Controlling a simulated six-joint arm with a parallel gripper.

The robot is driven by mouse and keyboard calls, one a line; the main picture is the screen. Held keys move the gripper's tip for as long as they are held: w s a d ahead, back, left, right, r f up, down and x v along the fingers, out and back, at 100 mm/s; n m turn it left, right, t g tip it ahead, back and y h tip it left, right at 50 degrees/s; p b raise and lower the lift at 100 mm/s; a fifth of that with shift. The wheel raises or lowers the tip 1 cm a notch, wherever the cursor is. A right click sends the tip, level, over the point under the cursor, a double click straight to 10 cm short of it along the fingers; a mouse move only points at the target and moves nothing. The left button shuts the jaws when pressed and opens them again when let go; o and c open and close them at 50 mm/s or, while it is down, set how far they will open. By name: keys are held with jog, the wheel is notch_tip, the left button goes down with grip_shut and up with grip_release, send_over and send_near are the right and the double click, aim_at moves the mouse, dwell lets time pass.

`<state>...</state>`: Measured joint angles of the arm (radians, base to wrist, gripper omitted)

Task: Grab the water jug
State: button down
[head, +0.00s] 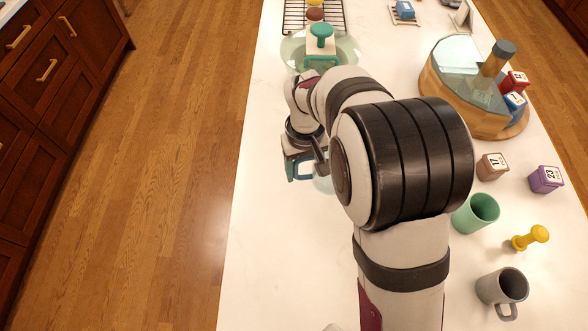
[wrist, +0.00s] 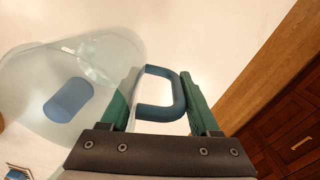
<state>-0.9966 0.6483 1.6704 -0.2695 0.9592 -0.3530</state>
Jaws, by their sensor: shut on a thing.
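The water jug (wrist: 112,62) is clear, with a blue loop handle (wrist: 158,112) and a blue round part seen through or on its body. In the wrist view it fills the left side. My gripper (wrist: 160,84) has its two green fingers on either side of the handle and is shut on it. In the head view my gripper (head: 300,170) is low over the white counter, left of my arm. A pale piece of the jug (head: 323,184) shows beside it; the rest is hidden behind my arm.
A clear bowl (head: 291,50) with green-handled items and a dark rack (head: 294,14) stand at the back. At right are a wood-and-glass basin (head: 433,92), numbered blocks (head: 492,167), a green cup (head: 467,218), a yellow object (head: 530,238) and a grey mug (head: 490,290). The counter's left front is clear.

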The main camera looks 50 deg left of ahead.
jog(key=w+d+r, duration=0.1)
jog(key=d, duration=0.1)
jog(key=w+d+r, duration=0.2)
jog(key=d, duration=0.1)
jog(key=w+d+r, duration=0.1)
jog(key=d+r, duration=0.1)
jog(key=d, duration=0.1)
jog(key=shift+w+r, duration=0.2)
jog(key=shift+r, duration=0.05)
dwell(2.9)
